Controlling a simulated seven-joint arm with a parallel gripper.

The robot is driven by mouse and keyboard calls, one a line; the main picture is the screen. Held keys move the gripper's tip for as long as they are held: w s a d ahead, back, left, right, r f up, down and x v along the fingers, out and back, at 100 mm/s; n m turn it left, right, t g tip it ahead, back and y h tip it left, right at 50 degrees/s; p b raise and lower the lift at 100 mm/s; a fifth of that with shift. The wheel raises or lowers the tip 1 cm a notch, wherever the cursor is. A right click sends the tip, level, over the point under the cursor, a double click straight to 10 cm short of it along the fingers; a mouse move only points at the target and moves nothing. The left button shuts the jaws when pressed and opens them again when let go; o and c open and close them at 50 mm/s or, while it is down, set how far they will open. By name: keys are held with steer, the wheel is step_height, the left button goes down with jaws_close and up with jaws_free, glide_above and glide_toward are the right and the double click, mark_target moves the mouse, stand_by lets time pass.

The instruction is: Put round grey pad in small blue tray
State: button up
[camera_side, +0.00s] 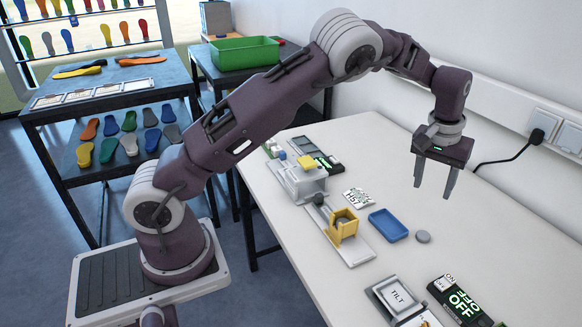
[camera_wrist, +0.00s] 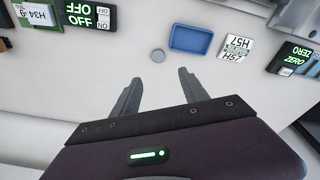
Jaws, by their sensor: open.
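My gripper (camera_side: 434,190) is open and empty, fingers pointing down, well above the table.
A yellow block fixture (camera_side: 343,226) stands left of the tray. A white label card (camera_side: 358,197) lies behind it. A TILT device (camera_side: 397,296) and an OFF display (camera_side: 458,300) sit at the front. The table right of the pad is clear. A cable (camera_side: 506,158) hangs at the wall.

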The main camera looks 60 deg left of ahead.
steer(key=s+a+r+t+h, duration=0.1)
steer(key=s+r, duration=0.8)
steer(key=r, duration=0.3)
steer(key=s+r+m+t, duration=0.1)
steer(key=s+r, duration=0.2)
steer(key=s, duration=0.7)
steer(key=s+r+m, duration=0.1)
steer(key=s+r, duration=0.3)
steer(key=s, duration=0.6)
steer(key=shift+d+r+m+t+h, duration=0.15)
steer(key=shift+r+m+t+h, duration=0.15)
steer(key=shift+m+t, duration=0.1)
steer(key=shift+o, duration=0.7)
steer(key=s+f+m+t+y, duration=0.1)
steer(key=s+f, duration=0.2)
steer(key=s, duration=0.7)
steer(key=shift+a+f+m, duration=0.25)
steer(key=shift+f+m, duration=0.1)
steer(key=shift+m, duration=0.05)
steer(key=shift+s+f, duration=0.2)
steer(key=shift+s, duration=0.15)
